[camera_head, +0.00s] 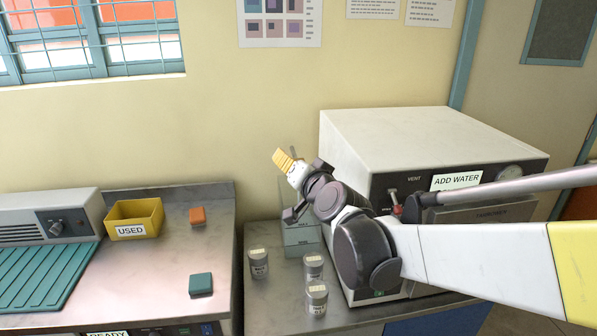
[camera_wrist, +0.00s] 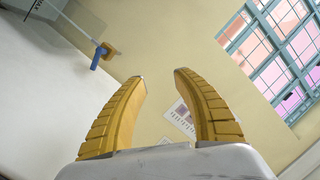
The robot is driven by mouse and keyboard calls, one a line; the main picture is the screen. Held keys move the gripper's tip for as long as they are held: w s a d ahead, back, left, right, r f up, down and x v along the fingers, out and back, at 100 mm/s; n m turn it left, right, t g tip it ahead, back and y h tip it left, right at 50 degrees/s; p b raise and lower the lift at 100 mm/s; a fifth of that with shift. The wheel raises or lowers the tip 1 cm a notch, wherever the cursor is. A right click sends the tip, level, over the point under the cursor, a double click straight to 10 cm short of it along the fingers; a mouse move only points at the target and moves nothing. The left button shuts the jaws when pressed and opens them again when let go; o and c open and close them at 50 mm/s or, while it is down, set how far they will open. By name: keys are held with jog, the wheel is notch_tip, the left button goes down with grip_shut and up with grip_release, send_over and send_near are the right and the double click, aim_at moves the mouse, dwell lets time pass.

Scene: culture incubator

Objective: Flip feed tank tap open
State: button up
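The tap shows in the wrist view as a brass-coloured body with a blue lever (camera_wrist: 97,59), up and left of my fingers and apart from them. A thin pale pipe runs from it toward a grey, lettered part at the top left corner, possibly the tank. My gripper (camera_wrist: 160,73) is open and empty, its two yellow fingers spread. In the head view my gripper (camera_head: 280,155) is raised in front of the wall, left of the incubator. A clear tank (camera_head: 300,236) with marked levels stands below it, partly hidden by my arm. The tap is not visible there.
The white incubator (camera_head: 430,130) stands to the right, with a vent lever and an "ADD WATER" sign (camera_head: 456,181). Three lidded jars (camera_head: 317,299) stand on the bench in front of the tank. A yellow "USED" bin (camera_head: 150,213) is on the left bench.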

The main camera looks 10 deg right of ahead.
jog(key=w+d+f+m+t+h, duration=0.25)
jog(key=w+f+m+h, duration=0.2)
jog(key=w+m, duration=0.4)
jog(key=w+d+f+m+h+b, duration=0.1)
jog(key=w+d+f+m+h, duration=0.15)
jog(key=f, duration=0.35)
jog(key=w+d+f+m+h+b, duration=0.1)
jog(key=w+d+f+m+h, duration=0.2)
jog(key=f, duration=0.4)
jog(key=shift+g+h, duration=0.3)
jog(key=shift+g, duration=0.15)
jog(key=x, duration=0.3)
jog(key=b+x, duration=0.1)
jog(key=x, duration=0.2)
jog(key=a+b+x, duration=0.1)
jog(key=x, duration=0.3)
jog(key=shift+w+r, duration=0.1)
jog(key=shift+r, duration=0.2)
jog(key=shift+m, duration=0.3)
grip_shut()
